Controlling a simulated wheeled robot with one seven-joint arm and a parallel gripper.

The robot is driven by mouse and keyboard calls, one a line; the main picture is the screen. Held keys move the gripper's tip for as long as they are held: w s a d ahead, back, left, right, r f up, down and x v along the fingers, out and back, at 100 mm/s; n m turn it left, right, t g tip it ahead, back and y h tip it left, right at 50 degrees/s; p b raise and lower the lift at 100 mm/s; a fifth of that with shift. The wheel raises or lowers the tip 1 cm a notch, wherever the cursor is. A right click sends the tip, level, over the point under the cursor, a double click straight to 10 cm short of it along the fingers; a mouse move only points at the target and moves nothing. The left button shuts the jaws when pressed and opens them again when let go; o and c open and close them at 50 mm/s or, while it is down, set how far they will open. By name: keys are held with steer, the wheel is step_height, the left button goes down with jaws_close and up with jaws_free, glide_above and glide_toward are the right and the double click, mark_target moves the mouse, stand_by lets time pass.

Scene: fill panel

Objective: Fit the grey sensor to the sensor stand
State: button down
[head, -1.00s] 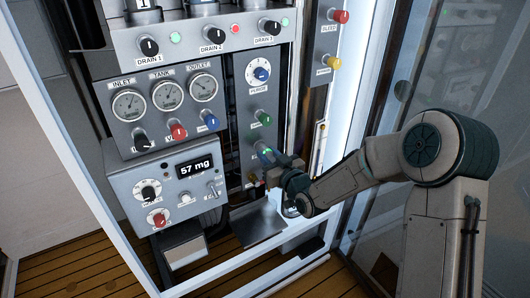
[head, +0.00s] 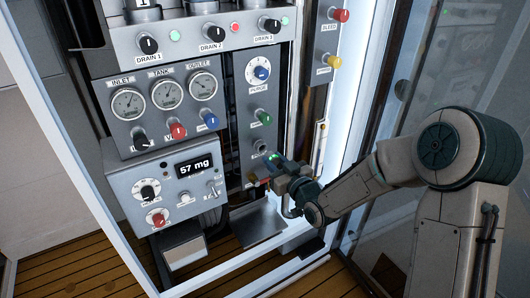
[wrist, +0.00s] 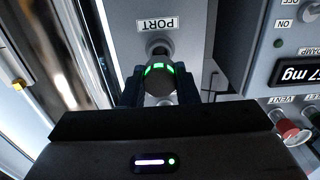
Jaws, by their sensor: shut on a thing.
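The grey sensor (wrist: 160,82) has green lights and sits between the fingers of my gripper (wrist: 159,96) in the wrist view. In the head view my gripper (head: 275,169) is shut on it, in front of the lower part of the narrow panel; the sensor's green light (head: 273,156) shows there. The port (wrist: 158,48) under the PORT label is just behind the sensor in the wrist view. The sensor looks a little off the port in the head view, but the gap is hard to judge. I cannot make out which thing is the sensor stand.
A metal shelf (head: 258,222) lies below my gripper. A box with a slanted pale face (head: 184,252) stands left of it. The control box (head: 168,187) reading 57 mg has protruding knobs. The cabinet's white frame (head: 345,130) and glass door (head: 435,70) are at the right.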

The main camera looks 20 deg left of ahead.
steer(key=shift+v, duration=1.25)
